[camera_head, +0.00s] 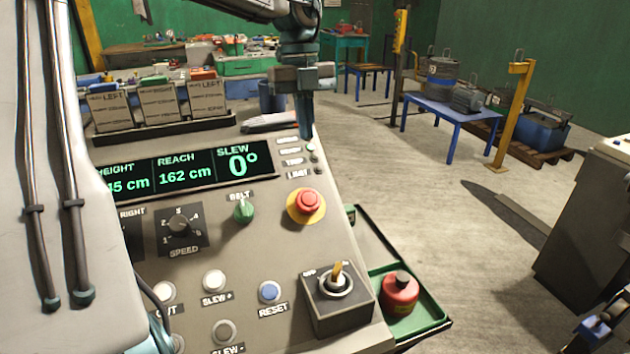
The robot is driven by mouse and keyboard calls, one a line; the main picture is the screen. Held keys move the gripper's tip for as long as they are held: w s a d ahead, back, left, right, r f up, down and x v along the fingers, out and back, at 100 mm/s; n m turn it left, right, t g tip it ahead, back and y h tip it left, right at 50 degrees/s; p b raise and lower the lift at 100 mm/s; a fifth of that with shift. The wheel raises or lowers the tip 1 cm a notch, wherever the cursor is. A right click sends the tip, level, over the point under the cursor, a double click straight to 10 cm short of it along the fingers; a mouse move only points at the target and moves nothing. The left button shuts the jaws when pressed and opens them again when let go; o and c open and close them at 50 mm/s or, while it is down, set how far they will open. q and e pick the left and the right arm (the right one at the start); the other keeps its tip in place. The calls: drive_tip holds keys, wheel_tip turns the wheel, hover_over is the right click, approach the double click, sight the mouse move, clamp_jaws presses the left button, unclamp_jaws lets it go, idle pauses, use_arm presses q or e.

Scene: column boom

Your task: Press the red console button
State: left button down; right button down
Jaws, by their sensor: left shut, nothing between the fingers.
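The red console button (307,201) is a round mushroom head on a yellow ring, on the right part of the sloped grey console (262,325). My left gripper (304,128) comes down from the top of the picture with its fingers together and nothing between them. Its tips show above the red button in the picture, beside the small indicator lights at the console's far right edge. They are apart from the button. A dark and blue part of my right arm (600,328) shows at the lower right edge, and its fingers cannot be made out.
A joystick box (337,300), a green knob (243,210) and a blue reset button (269,292) are near the red button. The display (190,170) reads slew 0° and reach 162 cm. A red can (399,292) stands in a green side tray.

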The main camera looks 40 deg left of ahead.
use_arm(q)
drive_tip(key=p, duration=0.3)
hover_over(311, 202)
drive_tip(key=d, duration=0.1)
drive_tip(key=x, duration=0.3)
drive_tip(key=a+x, duration=0.1)
drive_tip(key=x, duration=0.2)
drive_tip(key=a+x, duration=0.1)
drive_tip(key=x, duration=0.3)
drive_tip(key=shift+w+f, duration=0.15)
drive_tip(key=shift+f, duration=0.05)
drive_tip(key=f, duration=0.1)
drive_tip(key=w+a+f, duration=0.1)
drive_tip(key=shift+a+f+p, duration=0.3)
drive_tip(key=shift+p, duration=0.1)
drive_tip(key=shift+a+f, duration=0.15)
drive_tip(key=shift+f, duration=0.15)
